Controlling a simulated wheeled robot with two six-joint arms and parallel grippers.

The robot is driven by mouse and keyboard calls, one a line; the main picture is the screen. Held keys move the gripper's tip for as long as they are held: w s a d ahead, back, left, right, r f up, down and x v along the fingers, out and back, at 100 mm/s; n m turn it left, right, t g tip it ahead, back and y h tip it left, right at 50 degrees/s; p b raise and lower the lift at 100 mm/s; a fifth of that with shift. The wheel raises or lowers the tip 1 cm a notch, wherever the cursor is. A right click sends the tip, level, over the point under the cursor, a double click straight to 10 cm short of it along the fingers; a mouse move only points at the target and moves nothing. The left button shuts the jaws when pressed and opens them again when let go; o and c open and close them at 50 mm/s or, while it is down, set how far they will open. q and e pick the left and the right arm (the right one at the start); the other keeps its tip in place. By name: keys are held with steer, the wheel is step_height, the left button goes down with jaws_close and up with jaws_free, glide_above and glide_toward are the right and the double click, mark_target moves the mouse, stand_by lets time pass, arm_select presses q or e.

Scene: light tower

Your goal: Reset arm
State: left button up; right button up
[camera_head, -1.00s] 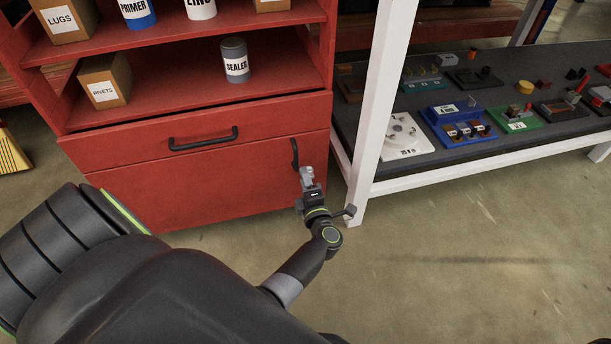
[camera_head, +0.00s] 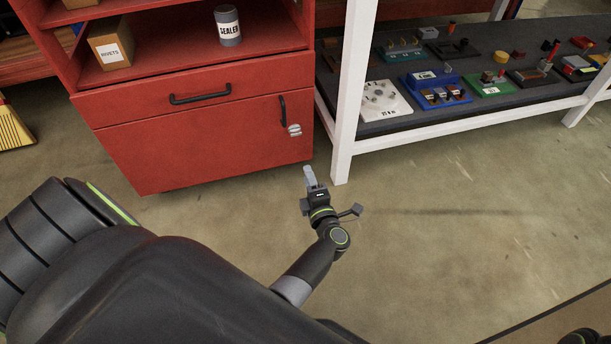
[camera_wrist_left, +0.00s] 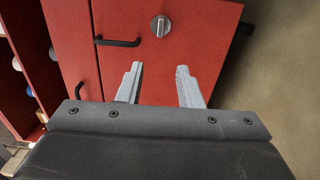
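My left gripper (camera_head: 309,178) points at the red cabinet from in front of its lower right corner. In the left wrist view my left gripper (camera_wrist_left: 160,86) has its two grey fingers apart with nothing between them. The cabinet's lower door (camera_head: 215,140) is closed, with a black vertical handle (camera_head: 282,110) and a round silver knob (camera_head: 294,130) near its right edge. The handle (camera_wrist_left: 118,41) and the knob (camera_wrist_left: 160,26) also show in the left wrist view, beyond the fingers and apart from them.
A drawer with a black handle (camera_head: 200,95) is above the door, closed. A sealer can (camera_head: 228,26) and a rivets box (camera_head: 112,43) stand on the shelf. A white-framed bench (camera_head: 350,90) with several small devices stands right. Floor (camera_head: 430,210) in front is clear.

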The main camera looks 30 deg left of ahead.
arm_select(q)
steer(key=shift+s+d, duration=0.3)
stand_by(0.4)
